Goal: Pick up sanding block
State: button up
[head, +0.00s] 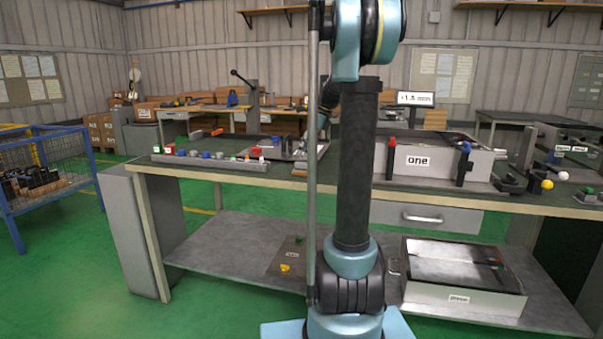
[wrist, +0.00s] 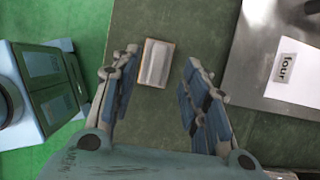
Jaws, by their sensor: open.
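A small block with a light grey top and tan edges, which looks like the sanding block (wrist: 155,63), lies on the dark green surface in the wrist view. My gripper (wrist: 160,70) is open, with one finger on either side of the view. The block shows in the gap near the fingertips, closer to the left finger. No clear contact between finger and block shows.
In the head view, the workbench (head: 340,180) carries a strip of small coloured parts (head: 210,161) and a grey box labelled "one" (head: 440,161). A box (head: 462,297) stands on the lower shelf.

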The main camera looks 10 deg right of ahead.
aim_at(302, 168)
jog(key=shift+d+x, duration=0.15)
jog(key=shift+x, duration=1.1)
jog(key=shift+d+x, duration=0.15)
jog(key=shift+x, duration=1.1)
jog(key=shift+s+f, duration=0.15)
jog(key=shift+s, duration=0.05)
grip_shut()
